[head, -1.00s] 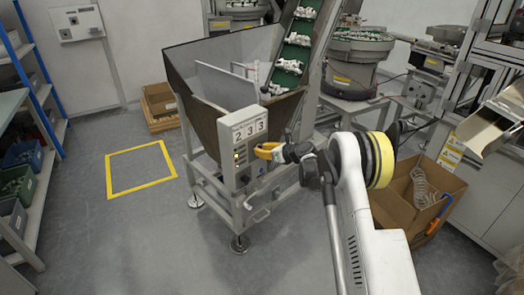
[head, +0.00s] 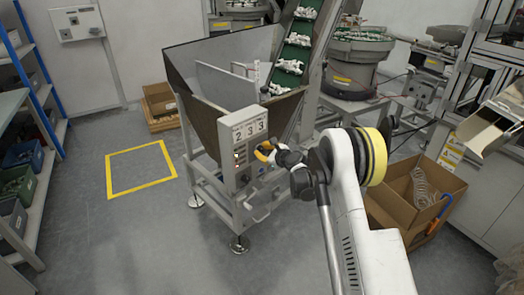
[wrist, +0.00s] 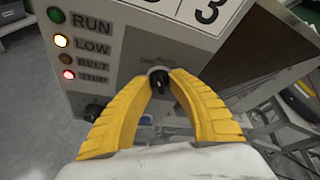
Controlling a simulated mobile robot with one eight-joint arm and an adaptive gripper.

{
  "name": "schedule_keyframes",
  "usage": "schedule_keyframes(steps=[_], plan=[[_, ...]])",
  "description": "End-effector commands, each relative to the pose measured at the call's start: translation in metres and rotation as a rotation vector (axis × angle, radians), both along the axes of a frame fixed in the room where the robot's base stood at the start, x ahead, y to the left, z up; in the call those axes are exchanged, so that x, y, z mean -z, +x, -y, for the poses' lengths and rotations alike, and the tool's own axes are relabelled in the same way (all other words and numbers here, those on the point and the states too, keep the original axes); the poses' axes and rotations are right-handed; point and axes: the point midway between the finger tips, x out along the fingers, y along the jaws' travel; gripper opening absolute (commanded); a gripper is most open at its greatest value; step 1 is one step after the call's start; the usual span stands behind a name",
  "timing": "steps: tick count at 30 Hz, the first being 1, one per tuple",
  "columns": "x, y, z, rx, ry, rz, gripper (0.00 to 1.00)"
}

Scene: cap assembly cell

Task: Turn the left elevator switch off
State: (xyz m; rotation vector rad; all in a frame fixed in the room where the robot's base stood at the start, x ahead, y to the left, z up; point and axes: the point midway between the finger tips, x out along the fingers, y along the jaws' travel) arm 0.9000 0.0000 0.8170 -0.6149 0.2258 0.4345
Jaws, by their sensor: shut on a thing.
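The hopper's control panel (head: 241,140) carries a black rotary switch knob (wrist: 159,82) below a small label. My gripper (wrist: 164,76) has its yellow fingers closed around this knob, one on each side. It also shows in the head view (head: 264,152), reaching the panel from the right. A second dark knob (wrist: 95,112) sits lower left on the panel, outside my left finger. Whether the gripped knob is the left elevator switch cannot be told. Its pointer direction is partly hidden.
The panel is on the frame of a metal hopper (head: 205,70) with a green inclined conveyor (head: 292,62). A cardboard box (head: 420,190) stands to the right of my arm. The grey floor left and in front is clear, with a yellow marked square (head: 140,168).

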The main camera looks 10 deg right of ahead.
Motion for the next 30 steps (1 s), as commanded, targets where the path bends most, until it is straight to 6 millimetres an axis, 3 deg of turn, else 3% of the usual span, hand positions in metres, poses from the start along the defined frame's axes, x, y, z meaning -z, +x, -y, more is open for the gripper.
schedule_keyframes(steps=[13, 30], plan=[[0.0008, 0.0, -0.0002, 0.001, -0.199, 0.125, 0.0], [0.0006, 0.0001, -0.0001, 0.001, -0.229, 0.143, 0.0]])
